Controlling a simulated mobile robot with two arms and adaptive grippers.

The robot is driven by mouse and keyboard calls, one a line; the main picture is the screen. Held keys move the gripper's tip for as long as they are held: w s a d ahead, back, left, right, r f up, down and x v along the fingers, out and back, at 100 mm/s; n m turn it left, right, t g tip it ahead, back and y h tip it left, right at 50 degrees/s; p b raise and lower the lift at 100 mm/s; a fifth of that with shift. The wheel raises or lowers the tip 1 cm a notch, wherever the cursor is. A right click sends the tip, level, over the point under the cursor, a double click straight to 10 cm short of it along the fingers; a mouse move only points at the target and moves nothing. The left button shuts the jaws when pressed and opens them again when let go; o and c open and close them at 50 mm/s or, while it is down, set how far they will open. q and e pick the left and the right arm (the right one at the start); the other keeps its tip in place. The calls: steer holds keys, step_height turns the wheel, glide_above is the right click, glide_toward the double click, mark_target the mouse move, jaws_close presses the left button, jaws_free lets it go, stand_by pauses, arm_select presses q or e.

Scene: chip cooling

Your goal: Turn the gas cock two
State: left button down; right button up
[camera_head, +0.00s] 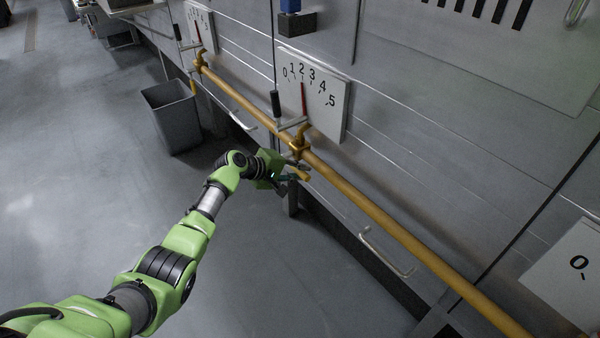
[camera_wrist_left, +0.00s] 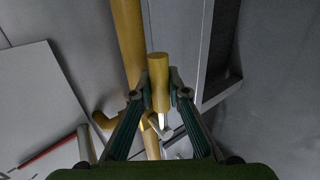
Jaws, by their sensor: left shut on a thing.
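My left gripper (camera_head: 292,175) is shut on the gas cock's short yellow handle (camera_head: 303,175), below the yellow pipe (camera_head: 385,227). In the left wrist view the handle (camera_wrist_left: 158,72) sits between the two fingertips (camera_wrist_left: 160,98). The brass cock body (camera_head: 300,146) is on the pipe, in front of a white dial (camera_head: 333,102) marked 0 to 5. Its red pointer (camera_head: 303,98) stands near the 2. A grey lever with a black grip (camera_head: 276,103) is beside the cock. My right gripper is not in view.
A similar dial with a cock (camera_head: 199,62) is farther along the pipe, and part of another dial (camera_head: 570,270) is at right. A grey bin (camera_head: 174,117) stands on the floor. Metal cabinet fronts with a bar handle (camera_head: 384,252) lie below the pipe.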

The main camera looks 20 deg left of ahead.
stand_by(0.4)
arm_select(q)
steer(key=c, duration=1.9)
jaws_free()
steer(key=v, duration=1.2)
steer(key=shift+a, duration=0.1)
